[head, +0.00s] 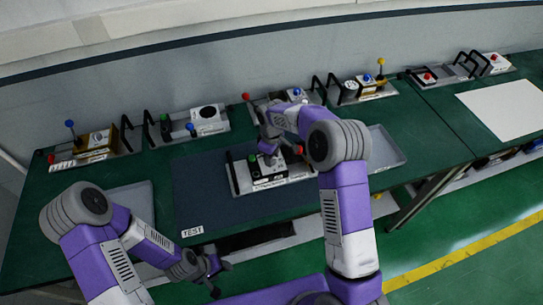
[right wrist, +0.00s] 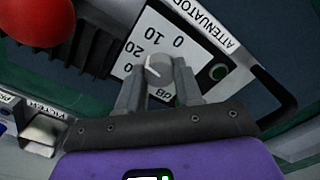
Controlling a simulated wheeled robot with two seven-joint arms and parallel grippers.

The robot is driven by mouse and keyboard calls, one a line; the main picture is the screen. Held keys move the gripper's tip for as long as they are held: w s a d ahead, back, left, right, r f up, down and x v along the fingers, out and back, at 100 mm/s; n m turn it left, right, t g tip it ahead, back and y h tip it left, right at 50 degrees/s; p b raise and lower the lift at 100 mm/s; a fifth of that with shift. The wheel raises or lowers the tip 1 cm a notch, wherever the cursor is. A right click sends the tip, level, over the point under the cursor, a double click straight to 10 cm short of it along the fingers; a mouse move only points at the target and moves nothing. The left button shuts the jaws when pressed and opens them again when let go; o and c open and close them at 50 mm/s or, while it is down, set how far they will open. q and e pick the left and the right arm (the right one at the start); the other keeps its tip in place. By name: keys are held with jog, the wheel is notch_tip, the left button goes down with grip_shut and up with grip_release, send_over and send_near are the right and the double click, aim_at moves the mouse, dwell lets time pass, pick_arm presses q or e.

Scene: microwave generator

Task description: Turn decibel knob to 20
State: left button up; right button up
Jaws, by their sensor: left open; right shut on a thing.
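The attenuator unit (head: 272,185) sits on the dark mat in the middle of the bench. In the right wrist view, its white dial plate (right wrist: 180,34) carries the marks 0, 10 and 20 and "dB". The grey decibel knob (right wrist: 157,66) has a white pointer line, which appears to lie toward the 10 and 20 side; its exact reading is unclear. My right gripper (right wrist: 160,80) is shut on the knob, one finger on each side. In the head view, my right gripper (head: 268,150) hides the knob. My left gripper (head: 218,277) is open and empty near the front edge.
A red ball (right wrist: 36,20) is close to my right gripper. Several other units, including a brown-fronted one (head: 95,142) and one with a round dial (head: 205,118), line the back. A "TEST" label (head: 192,232) marks the mat (head: 205,195). A white sheet (head: 505,108) lies right.

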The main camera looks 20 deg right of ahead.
jog(key=shift+n, duration=0.7)
jog(key=o, duration=1)
jog(key=shift+o, duration=0.2)
jog(key=shift+r, duration=0.1)
notch_tip(320, 180, up, 7)
jog(key=shift+r, duration=0.2)
